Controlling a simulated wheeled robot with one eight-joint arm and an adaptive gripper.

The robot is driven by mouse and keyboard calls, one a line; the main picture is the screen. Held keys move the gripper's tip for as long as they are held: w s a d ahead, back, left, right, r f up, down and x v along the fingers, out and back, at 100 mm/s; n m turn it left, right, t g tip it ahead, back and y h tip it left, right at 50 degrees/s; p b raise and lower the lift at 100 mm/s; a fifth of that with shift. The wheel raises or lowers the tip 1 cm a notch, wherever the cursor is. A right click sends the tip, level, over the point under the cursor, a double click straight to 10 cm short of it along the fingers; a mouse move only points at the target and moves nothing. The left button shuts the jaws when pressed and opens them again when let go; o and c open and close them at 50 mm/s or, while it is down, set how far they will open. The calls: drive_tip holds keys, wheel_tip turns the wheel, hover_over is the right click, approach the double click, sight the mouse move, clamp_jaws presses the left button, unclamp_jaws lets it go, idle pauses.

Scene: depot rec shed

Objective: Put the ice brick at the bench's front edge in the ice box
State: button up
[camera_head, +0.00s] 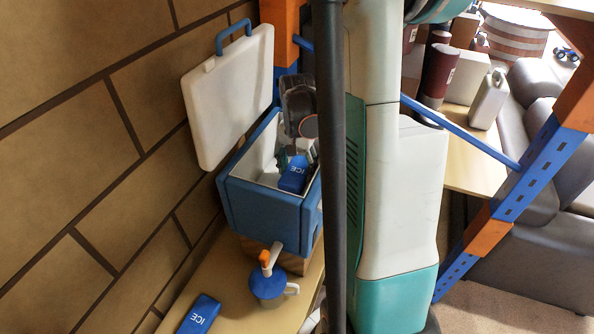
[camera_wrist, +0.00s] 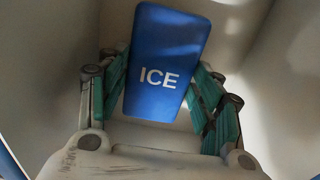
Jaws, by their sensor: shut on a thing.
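The ice box (camera_head: 262,205) is a blue cooler with a pale inside, standing open on the bench (camera_head: 240,262). Its white lid (camera_head: 228,95) is tipped up against the wall side. My gripper (camera_wrist: 158,78) is shut on a blue ice brick (camera_wrist: 165,50) marked ICE, with a green finger on each side of it. The held brick also shows in the head view (camera_head: 293,174), down inside the box's opening. Pale box walls surround it in the wrist view. Whether it touches the floor I cannot tell. A second blue ice brick (camera_head: 199,315) lies on the bench at the bottom edge of the head view.
A jug with a blue lid and orange-tipped spout (camera_head: 267,284) stands on the bench in front of the box. A brick wall (camera_head: 80,150) lies to the left. A blue and orange rack post (camera_head: 500,205) and a grey sofa (camera_head: 545,240) are at right.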

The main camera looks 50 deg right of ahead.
sight(297, 170)
drive_tip(key=shift+f, duration=0.45)
drive_tip(key=shift+f, duration=0.15)
drive_tip(key=o, duration=1.4)
wheel_tip(297, 170, up, 12)
drive_tip(key=p, duration=0.2)
drive_tip(key=shift+p, duration=0.3)
